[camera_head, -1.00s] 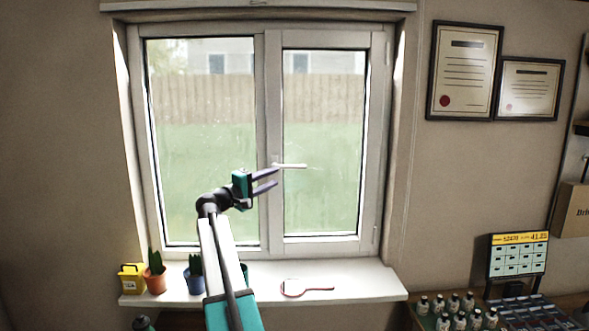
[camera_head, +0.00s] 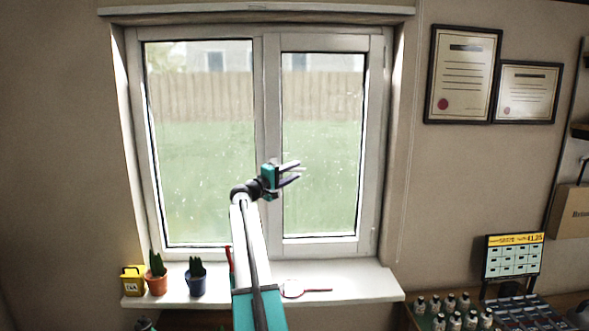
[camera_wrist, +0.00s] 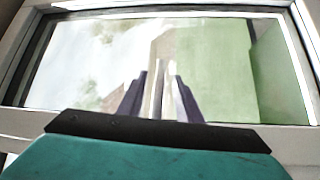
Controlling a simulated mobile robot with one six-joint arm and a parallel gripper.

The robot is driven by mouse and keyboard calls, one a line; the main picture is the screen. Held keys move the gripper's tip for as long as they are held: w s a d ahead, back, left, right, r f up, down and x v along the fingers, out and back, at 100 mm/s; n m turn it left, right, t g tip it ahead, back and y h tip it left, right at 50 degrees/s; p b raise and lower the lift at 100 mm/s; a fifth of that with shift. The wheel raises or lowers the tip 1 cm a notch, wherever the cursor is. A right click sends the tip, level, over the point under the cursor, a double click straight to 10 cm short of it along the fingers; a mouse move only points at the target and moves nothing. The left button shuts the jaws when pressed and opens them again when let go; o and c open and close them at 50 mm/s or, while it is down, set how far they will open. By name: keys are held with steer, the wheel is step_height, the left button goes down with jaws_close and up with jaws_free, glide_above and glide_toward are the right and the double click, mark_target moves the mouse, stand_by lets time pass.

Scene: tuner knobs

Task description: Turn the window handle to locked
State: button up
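The window handle is a slim white lever on the middle frame. In the head view my gripper mostly hides it, and a pale part shows by the fingertips (camera_head: 298,169). In the wrist view a pale strip that looks like the handle (camera_wrist: 157,92) lies between the two dark fingers, running along them. My gripper (camera_head: 291,173) is in front of the window at handle height, with its fingers pointing right. Its fingers (camera_wrist: 160,95) are apart, with a visible gap on the strip's right side. I cannot tell whether either finger touches it.
The white window frame (camera_head: 272,100) and glass are close behind my gripper. On the sill (camera_head: 355,282) stand a yellow box (camera_head: 133,281), a cactus in an orange pot (camera_head: 156,284) and one in a blue pot (camera_head: 195,284). A red-rimmed magnifier (camera_head: 293,289) lies there too.

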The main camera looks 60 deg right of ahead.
steer(key=shift+x, duration=0.75)
jaws_close()
steer(key=shift+a, duration=0.15)
